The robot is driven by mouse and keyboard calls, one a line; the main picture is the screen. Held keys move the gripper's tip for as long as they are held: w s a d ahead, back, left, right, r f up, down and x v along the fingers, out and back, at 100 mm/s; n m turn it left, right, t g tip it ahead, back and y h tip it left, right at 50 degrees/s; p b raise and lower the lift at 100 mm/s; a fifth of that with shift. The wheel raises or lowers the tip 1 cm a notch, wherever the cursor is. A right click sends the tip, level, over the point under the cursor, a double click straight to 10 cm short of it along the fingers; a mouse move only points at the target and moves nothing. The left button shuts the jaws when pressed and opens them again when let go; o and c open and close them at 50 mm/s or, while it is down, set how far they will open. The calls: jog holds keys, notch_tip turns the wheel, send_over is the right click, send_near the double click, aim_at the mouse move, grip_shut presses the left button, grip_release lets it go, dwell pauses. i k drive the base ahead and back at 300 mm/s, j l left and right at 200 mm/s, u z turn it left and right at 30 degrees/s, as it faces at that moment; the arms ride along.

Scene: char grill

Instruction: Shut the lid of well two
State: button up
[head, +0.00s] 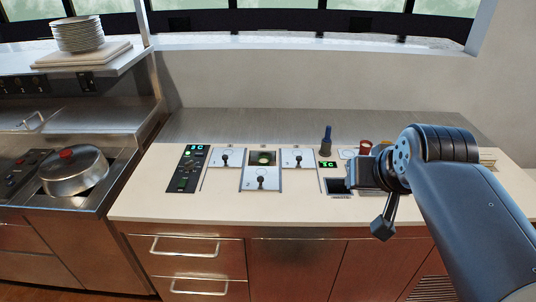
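Three square lids with dark knobs are set in the pale counter. The left lid (226,152) and the right lid (297,153) lie flat at the back of their tracks. The middle lid (261,184) sits further forward, and behind it the middle well (262,158) is open, with something yellow-green inside. I take the middle one as well two; no number is readable. My gripper (362,172) is over the counter, well to the right of the lids and apart from them. Its fingers are small and dark here, so their opening is unclear.
A control panel (187,168) with green lights is left of the lids. A dark blue upright object (326,140), a green display (328,164) and a red cup (365,147) stand between the lids and my arm. The counter front is clear. A lidded pan (73,172) is far left.

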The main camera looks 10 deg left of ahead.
aim_at(255, 178)
jog(key=i+j+z, duration=0.15)
jog(key=i, duration=0.35)
jog(key=i+j+z, duration=0.15)
jog(key=i+j, duration=0.25)
jog(key=i, duration=0.05)
